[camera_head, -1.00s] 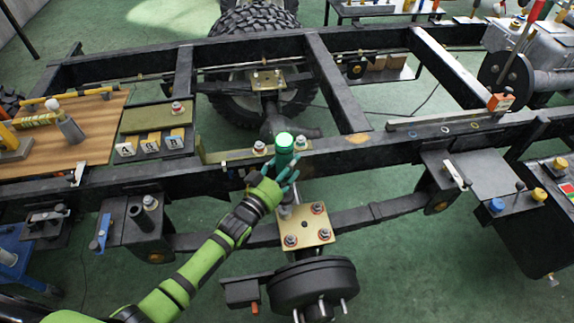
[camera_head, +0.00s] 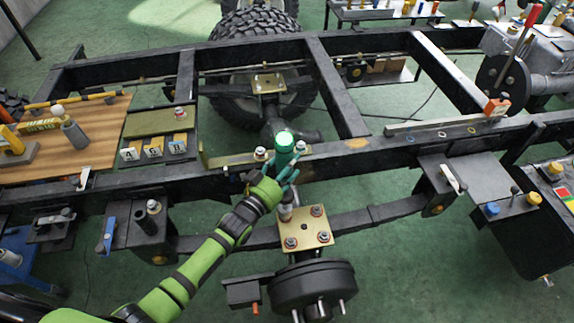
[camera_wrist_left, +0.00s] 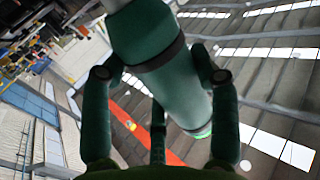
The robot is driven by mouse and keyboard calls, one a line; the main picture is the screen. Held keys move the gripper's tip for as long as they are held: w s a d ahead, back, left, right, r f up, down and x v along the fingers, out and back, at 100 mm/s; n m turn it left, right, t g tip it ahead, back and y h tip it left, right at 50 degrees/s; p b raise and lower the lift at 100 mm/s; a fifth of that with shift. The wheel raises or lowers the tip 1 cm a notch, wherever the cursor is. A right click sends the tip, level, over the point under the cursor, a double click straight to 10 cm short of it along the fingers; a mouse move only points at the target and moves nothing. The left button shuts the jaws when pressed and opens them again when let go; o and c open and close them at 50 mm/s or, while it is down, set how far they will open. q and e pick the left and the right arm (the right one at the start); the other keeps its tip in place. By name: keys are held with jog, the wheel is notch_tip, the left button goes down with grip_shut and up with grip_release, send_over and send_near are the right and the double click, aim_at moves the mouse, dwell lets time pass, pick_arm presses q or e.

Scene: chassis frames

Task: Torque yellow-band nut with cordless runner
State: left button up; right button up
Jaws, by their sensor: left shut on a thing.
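My left gripper (camera_head: 277,180) is shut around a green cordless runner (camera_head: 284,146) with a bright green ring on its top end. In the left wrist view my fingers wrap the runner's dark green body (camera_wrist_left: 165,75). The runner stands roughly upright over the brass-coloured plate (camera_head: 305,228) on the axle. Three other nuts show on the plate, one at the back right (camera_head: 317,211). The yellow band is too small to make out. My right gripper is out of view.
A brake drum (camera_head: 311,285) lies in front of the plate. A wooden board (camera_head: 90,150) with tools is at the left. A grey bracket with blue and yellow knobs (camera_head: 510,205) is at the right.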

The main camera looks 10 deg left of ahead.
aim_at(283, 156)
pick_arm(q)
jog(key=shift+r, duration=0.3)
notch_tip(283, 156, up, 5)
jog(key=p, duration=0.5)
